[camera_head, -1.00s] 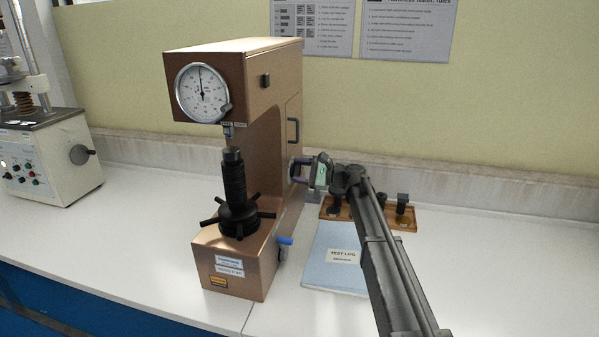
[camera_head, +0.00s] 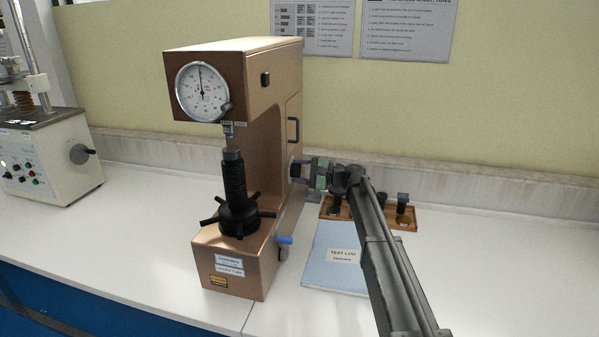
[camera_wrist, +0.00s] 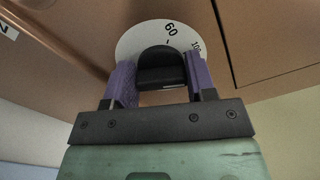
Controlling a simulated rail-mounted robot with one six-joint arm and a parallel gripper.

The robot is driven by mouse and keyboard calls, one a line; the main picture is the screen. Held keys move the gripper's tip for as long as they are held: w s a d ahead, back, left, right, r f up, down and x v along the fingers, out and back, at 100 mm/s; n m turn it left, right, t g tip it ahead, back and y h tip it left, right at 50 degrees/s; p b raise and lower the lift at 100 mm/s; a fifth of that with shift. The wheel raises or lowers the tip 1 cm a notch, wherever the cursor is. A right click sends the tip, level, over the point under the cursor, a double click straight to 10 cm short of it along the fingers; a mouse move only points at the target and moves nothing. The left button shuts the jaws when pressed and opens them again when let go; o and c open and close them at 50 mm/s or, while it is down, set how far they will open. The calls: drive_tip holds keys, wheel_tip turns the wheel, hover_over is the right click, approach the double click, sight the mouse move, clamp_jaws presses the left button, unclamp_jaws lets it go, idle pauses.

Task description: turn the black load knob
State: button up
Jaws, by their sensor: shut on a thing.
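The black load knob (camera_wrist: 162,68) sits on a white dial plate (camera_wrist: 140,36) on the side of the copper-coloured hardness tester (camera_head: 262,80). The numbers 60 and 100 show on the plate in the wrist view. My gripper (camera_wrist: 160,84) has its two purple fingers on either side of the knob, shut on it. In the head view my gripper (camera_head: 300,171) reaches the tester's right side from the right. The knob is a small dark spot between the fingers there.
A blue test log (camera_head: 336,262) lies below my arm. A wooden tray (camera_head: 408,224) with dark parts stands behind it. A blue-tipped lever (camera_head: 285,240) and a black handle (camera_head: 294,130) project from the tester's side. Another machine (camera_head: 50,160) stands at the left.

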drive_tip(key=shift+f+n, duration=0.1)
drive_tip(key=shift+n, duration=2.1)
drive_tip(key=o, duration=0.9)
drive_tip(key=shift+o, duration=0.2)
drive_tip(key=shift+d, duration=0.1)
drive_tip(key=s+d, duration=0.2)
drive_tip(key=d, duration=0.8)
drive_tip(key=shift+d, duration=0.25)
